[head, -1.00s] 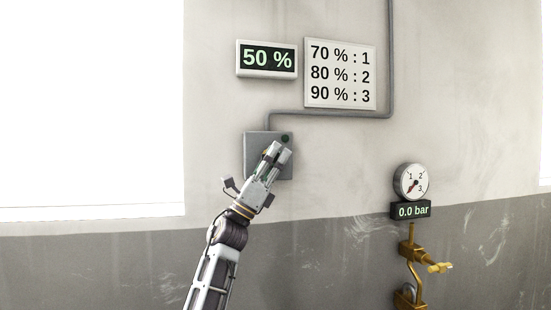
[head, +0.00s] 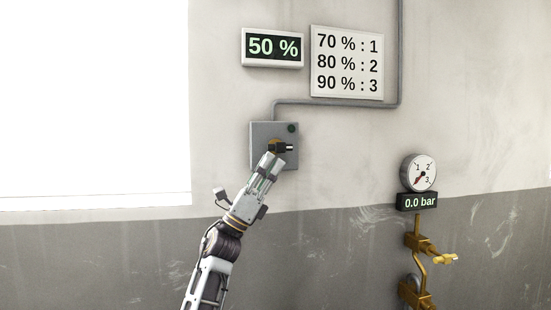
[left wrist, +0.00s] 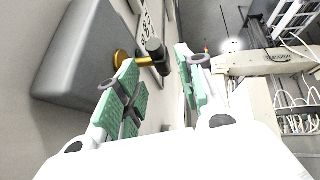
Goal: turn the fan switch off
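The fan switch (head: 283,147) is a black handle on a brass-coloured base, on the front of a grey wall box (head: 260,132). Its handle points to the right in the head view. A dark green round lamp or button (head: 291,128) sits at the box's upper right. My left gripper (head: 271,163) is just below and left of the switch. In the left wrist view my left gripper (left wrist: 158,68) has its green-padded fingers apart, with nothing between them; the switch handle (left wrist: 156,50) shows beyond the fingertips. My right gripper is not in view.
Above the box hang a display (head: 273,47) reading 50 % and a sign (head: 346,63) listing 70 % : 1, 80 % : 2, 90 % : 3. A grey conduit (head: 335,102) runs from the box. At right are a gauge (head: 418,172), a 0.0 bar display (head: 417,202) and brass piping (head: 420,265).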

